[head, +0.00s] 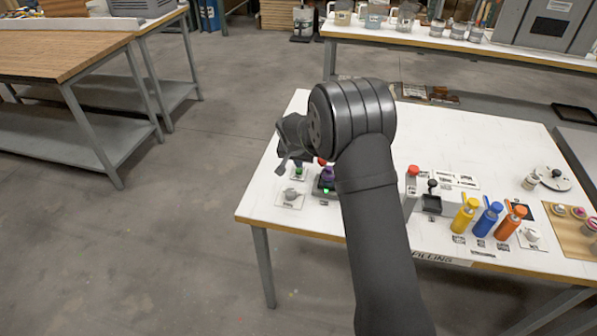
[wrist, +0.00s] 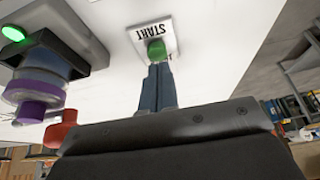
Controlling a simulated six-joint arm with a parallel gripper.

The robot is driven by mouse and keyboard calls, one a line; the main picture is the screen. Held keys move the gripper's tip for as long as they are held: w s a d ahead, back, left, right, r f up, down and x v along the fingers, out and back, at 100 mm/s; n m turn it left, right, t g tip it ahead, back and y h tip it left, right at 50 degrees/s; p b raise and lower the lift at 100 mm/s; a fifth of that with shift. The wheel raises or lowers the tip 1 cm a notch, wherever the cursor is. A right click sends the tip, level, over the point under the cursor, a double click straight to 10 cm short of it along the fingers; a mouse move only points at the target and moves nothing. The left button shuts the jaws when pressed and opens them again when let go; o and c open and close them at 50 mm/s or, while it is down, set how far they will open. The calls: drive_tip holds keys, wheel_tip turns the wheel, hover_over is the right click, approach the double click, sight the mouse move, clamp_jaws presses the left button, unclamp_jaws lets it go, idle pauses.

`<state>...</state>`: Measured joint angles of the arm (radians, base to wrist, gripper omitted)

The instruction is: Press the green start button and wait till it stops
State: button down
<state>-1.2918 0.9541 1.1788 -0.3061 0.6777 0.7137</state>
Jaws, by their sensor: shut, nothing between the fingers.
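The green start button (wrist: 156,50) sits on a white plate marked START in the wrist view. It also shows in the head view (head: 299,170), at the left part of the white table. My gripper (wrist: 158,68) is shut and empty, with its fingertips at the button. They look to be touching it or very close; I cannot tell whether it is pressed down. In the head view my gripper (head: 284,160) is partly hidden by my arm.
A dark machine with a lit green lamp (wrist: 14,33) and a purple-ringed part (wrist: 38,90) stands beside the button. Yellow (head: 464,215), blue (head: 487,219) and orange (head: 510,222) bottles stand further right on the white table (head: 300,230).

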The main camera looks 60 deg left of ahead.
sight(299, 171)
drive_tip(key=shift+r, duration=0.1)
idle(0.3)
drive_tip(key=shift+r, duration=1.95)
